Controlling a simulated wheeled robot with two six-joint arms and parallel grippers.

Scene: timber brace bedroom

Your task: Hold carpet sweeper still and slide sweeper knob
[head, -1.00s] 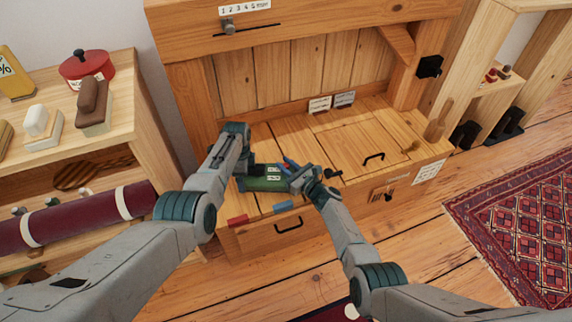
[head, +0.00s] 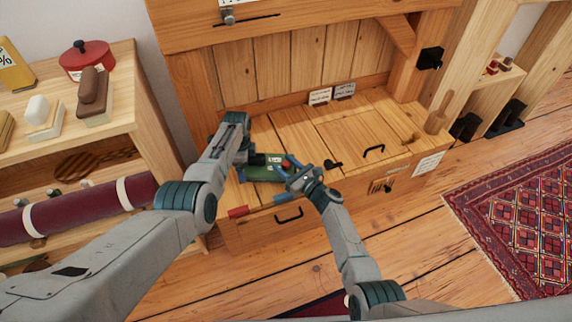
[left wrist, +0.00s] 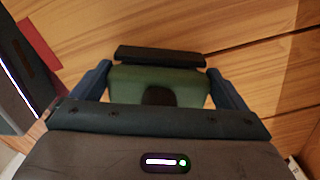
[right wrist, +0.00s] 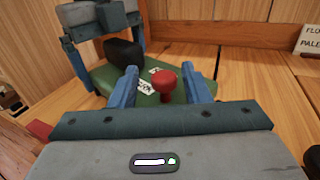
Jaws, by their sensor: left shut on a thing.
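The green carpet sweeper (head: 262,174) lies on the wooden bench top, with white labels on its upper face and a black part at its left end. My left gripper (left wrist: 160,85) is shut on the sweeper's body, one blue finger on each side. The red sweeper knob (right wrist: 164,80) stands up from the green top. My right gripper (right wrist: 162,88) is open, its blue fingers on either side of the knob with gaps visible. In the head view the knob (head: 286,163) shows small beside the right fingers.
Black handles (head: 374,149) are on the bench lid and drawer front. Two label cards (head: 320,96) stand at the back. The bench top to the right is mostly clear.

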